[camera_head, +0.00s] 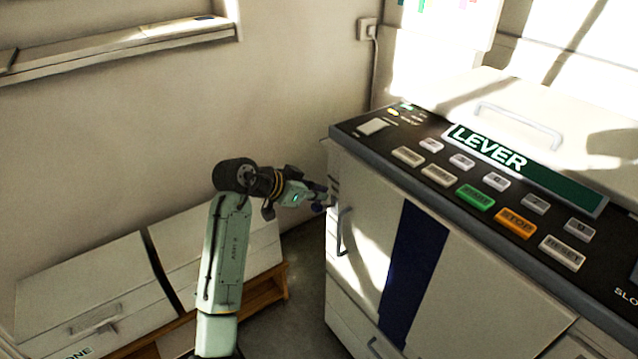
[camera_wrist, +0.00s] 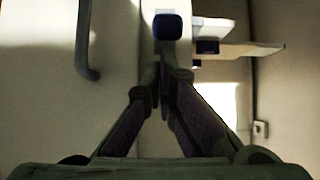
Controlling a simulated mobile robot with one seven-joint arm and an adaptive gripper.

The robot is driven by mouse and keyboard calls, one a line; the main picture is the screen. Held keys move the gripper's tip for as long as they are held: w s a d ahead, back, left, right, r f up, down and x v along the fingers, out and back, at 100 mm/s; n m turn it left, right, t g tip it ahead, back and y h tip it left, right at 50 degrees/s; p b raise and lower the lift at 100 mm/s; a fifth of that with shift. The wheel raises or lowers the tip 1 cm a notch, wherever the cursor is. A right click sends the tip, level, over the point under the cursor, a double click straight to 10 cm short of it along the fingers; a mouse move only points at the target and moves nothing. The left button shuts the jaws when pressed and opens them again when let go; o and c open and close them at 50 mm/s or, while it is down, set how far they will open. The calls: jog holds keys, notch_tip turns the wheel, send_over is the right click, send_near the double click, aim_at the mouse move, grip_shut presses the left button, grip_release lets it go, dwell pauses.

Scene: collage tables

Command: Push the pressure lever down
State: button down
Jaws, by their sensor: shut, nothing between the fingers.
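A dark blue block-like knob (camera_wrist: 167,26), which may be the pressure lever's end, shows at the top middle of the wrist view. A second dark blue knob (camera_wrist: 207,46) sits under a white plate to its right. My gripper (camera_wrist: 166,75) is shut and empty, with its fingertips just below the first knob in the picture. I cannot tell whether they touch it. In the head view my gripper (camera_head: 322,200) is at the left side of the copier (camera_head: 455,290), where the lever is too small to make out.
The copier's panel (camera_head: 400,140) has several buttons and a display reading LEVER (camera_head: 490,148). A low white cabinet (camera_head: 100,290) stands at the left. A wall is behind.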

jog(key=shift+f, duration=0.1)
dwell(0.3)
jog(key=shift+s+a+f+b, duration=0.15)
jog(key=shift+f+b, duration=0.1)
jog(key=shift+b, duration=0.4)
